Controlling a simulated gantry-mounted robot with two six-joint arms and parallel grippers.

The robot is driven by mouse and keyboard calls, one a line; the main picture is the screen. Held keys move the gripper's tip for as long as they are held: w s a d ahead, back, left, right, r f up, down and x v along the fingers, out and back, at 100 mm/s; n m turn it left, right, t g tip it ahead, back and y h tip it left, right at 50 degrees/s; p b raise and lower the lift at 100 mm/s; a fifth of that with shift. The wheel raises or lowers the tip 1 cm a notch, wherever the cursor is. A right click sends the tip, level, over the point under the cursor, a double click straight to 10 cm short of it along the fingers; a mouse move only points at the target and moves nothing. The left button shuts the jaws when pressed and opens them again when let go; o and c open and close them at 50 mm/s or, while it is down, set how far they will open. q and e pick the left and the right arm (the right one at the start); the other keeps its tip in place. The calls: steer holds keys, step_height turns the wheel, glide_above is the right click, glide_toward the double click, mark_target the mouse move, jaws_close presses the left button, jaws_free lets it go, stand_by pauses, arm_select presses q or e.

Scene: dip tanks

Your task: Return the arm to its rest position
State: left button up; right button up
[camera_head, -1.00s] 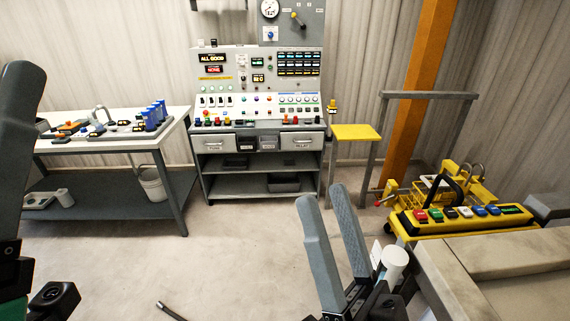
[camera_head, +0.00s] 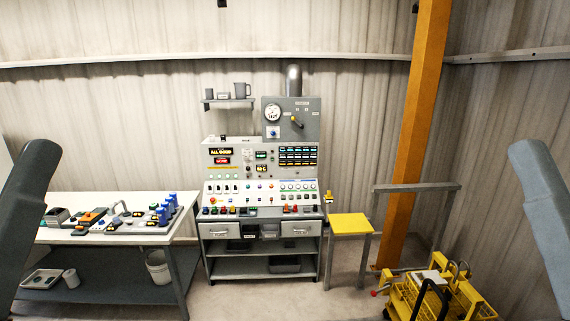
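I see nothing held at either visible finger.
A control console (camera_head: 262,180) with buttons and displays stands at the back centre. A white-topped bench (camera_head: 90,236) with several items is on the left. A yellow stool (camera_head: 350,222), an orange post (camera_head: 413,130) and a yellow cart (camera_head: 463,300) are on the right. The middle is clear.

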arm_select(q)
step_height(320, 180, up, 6)
steer(key=p, duration=0.2)
steer(key=shift+f+p, duration=0.25)
steer(key=shift+p, duration=0.05)
arm_select(e)
step_height(320, 180, up, 6)
steer(key=shift+f, duration=0.25)
stand_by(0.9)
